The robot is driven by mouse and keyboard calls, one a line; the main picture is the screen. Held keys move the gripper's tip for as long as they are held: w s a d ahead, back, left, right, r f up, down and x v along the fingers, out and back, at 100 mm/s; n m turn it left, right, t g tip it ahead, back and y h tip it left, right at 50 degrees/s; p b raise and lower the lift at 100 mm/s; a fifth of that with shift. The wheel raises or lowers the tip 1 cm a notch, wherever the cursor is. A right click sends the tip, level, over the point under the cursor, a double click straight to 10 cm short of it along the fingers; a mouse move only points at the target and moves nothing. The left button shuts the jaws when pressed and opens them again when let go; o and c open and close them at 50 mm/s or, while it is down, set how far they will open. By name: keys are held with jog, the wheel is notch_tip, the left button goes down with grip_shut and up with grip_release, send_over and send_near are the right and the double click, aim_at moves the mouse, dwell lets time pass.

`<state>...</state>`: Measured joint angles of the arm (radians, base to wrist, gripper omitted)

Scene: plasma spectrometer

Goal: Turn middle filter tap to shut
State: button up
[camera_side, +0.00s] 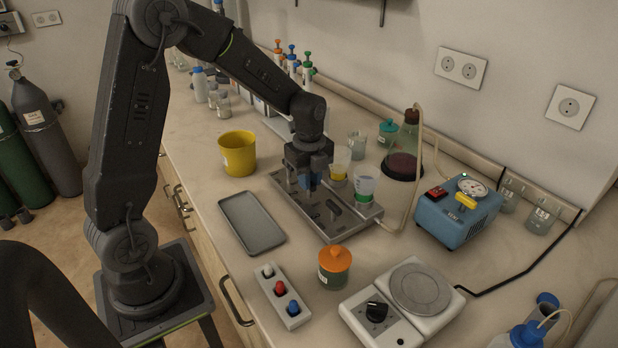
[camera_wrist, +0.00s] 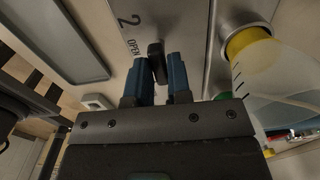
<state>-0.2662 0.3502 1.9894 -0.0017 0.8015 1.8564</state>
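The metal filter manifold (camera_side: 350,226) lies on the bench, with yellow-based and green-based filter cups (camera_side: 340,163) (camera_side: 364,186) along its far side. My gripper (camera_side: 311,186) points down over its middle part; the wrist hides some of the manifold. In the wrist view, the two blue fingers of my gripper (camera_wrist: 158,70) stand apart, one on each side of a black tap handle (camera_wrist: 156,50). The handle lies between the fingertips; I cannot tell whether they touch it. The marks "2" and "OPEN" are beside this tap. Another black tap handle (camera_side: 334,207) shows on the manifold, nearer the side camera.
A grey tray (camera_side: 252,222) lies left of the manifold, with a yellow tub (camera_side: 237,152) behind it. An orange-lidded jar (camera_side: 335,266) and a white hotplate (camera_side: 403,301) stand in front. A blue pump (camera_side: 458,211) and a flask (camera_side: 403,155) with a hose are at the right.

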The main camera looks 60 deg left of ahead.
jog(key=o, duration=0.4)
jog(key=shift+c, duration=0.2)
notch_tip(320, 180, up, 14)
dwell(0.5)
notch_tip(320, 180, up, 8)
dwell(0.9)
jog(key=shift+f, duration=0.1)
jog(key=s+d+f+n+t, duration=0.2)
jog(key=s+d+n, duration=0.3)
jog(key=s+n, duration=0.4)
jog(key=s+d+f+n+t, duration=0.3)
jog(key=s+d+f+n, duration=0.1)
jog(key=s+n, duration=0.5)
jog(key=shift+d+f+t, duration=0.15)
jog(key=shift+d+t, duration=0.15)
jog(key=shift+d, duration=0.35)
